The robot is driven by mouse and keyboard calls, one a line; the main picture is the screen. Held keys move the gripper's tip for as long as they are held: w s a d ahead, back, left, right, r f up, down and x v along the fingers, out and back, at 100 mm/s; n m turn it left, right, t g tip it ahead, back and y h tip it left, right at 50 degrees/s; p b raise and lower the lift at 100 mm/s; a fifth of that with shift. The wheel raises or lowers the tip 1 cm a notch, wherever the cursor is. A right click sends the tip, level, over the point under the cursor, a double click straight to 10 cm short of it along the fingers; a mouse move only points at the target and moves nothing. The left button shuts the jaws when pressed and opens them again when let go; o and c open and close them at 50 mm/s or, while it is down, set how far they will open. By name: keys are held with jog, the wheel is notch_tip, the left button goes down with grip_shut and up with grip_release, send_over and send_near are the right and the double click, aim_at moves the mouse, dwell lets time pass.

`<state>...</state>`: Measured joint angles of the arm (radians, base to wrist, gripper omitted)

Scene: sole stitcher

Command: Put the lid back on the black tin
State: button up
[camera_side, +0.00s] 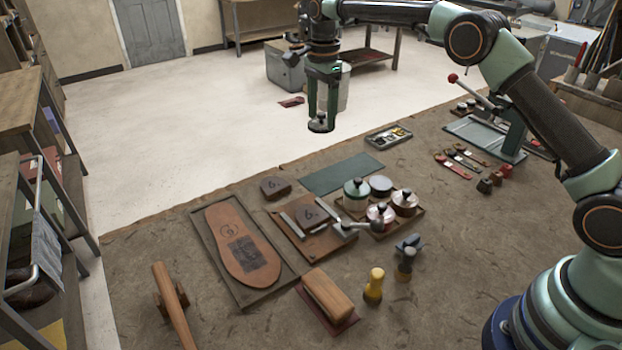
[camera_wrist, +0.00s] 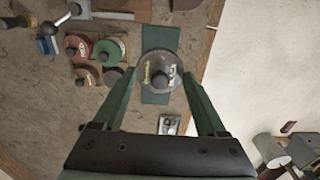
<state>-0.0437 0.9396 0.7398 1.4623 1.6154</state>
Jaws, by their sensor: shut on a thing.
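The lid (camera_side: 321,124), dark and round with a small knob, is held in my gripper (camera_side: 321,112), high above the far side of the bench. In the wrist view the lid (camera_wrist: 160,62) lies between the two green fingers of my gripper (camera_wrist: 162,78), its knob toward the camera. The black tin (camera_side: 381,186) stands upright in the group of tins, with a flat grey top and no knob. It seems to be the dark round shape (camera_wrist: 113,77) in the wrist view, left of the fingers. My gripper is well apart from the tin.
A green mat (camera_side: 342,173) lies behind, a small parts tray (camera_side: 389,136) farther back.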

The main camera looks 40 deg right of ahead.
notch_tip(320, 180, up, 2)
jog(key=shift+r, duration=0.1)
jog(key=shift+d+r, duration=0.1)
jog(key=shift+r, duration=0.15)
jog(key=shift+s+d, duration=0.1)
jog(key=shift+d, duration=0.1)
jog(key=s+d+f, duration=0.5)
jog(key=d, duration=0.1)
send_over(380, 182)
notch_tip(380, 182, down, 5)
jog(key=shift+f, duration=3)
jog(key=shift+f, duration=0.15)
jog(key=o, duration=1.2)
